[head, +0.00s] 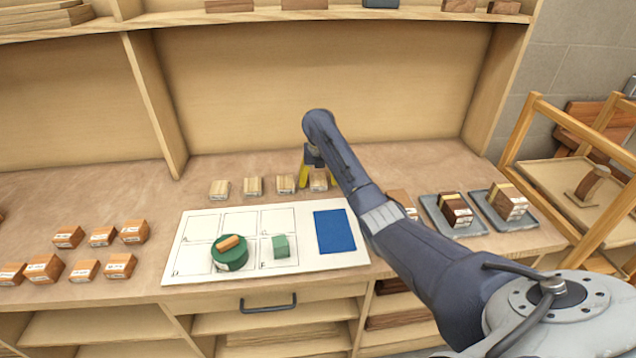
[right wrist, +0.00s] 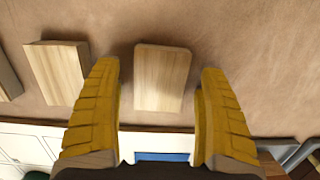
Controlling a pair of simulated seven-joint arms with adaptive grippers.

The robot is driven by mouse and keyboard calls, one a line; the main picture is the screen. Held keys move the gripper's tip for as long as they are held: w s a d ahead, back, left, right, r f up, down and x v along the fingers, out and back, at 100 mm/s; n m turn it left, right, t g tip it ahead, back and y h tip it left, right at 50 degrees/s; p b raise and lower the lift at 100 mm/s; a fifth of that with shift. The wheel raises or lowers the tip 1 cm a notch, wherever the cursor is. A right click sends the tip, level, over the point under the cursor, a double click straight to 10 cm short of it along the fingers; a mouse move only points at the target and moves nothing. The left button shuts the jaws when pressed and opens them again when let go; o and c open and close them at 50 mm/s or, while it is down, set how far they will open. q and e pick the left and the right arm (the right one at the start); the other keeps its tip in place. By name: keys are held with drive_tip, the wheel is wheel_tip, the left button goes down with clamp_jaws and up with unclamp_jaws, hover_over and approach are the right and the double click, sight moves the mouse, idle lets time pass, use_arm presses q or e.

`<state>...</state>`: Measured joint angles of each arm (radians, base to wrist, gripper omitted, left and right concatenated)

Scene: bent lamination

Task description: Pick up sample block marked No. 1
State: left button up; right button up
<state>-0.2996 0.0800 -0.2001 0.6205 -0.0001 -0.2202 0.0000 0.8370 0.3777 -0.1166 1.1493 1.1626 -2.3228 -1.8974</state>
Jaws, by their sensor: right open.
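Several pale wood blocks stand in a row behind the white board, each with a small label too small to read, so I cannot tell which is No. 1. My right gripper (head: 318,172) points down over the rightmost pale block (head: 318,185). Its yellow fingers are open, one on each side of that block. In the right wrist view my right gripper (right wrist: 158,72) has the same block (right wrist: 162,80) between its spread fingers, with a gap on both sides. Another pale block (right wrist: 57,72) lies left of the fingers. My left gripper is not in view.
The white gridded board (head: 200,222) carries a green round pot (head: 230,260) with an orange piece on top, a green cube (head: 281,247) and a blue patch (head: 335,231). Orange blocks (head: 102,236) stand at left. Two trays (head: 437,215) with layered blocks stand at right.

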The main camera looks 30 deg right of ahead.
drive_tip(key=c, duration=1.3)
drive_tip(key=shift+r, duration=0.1)
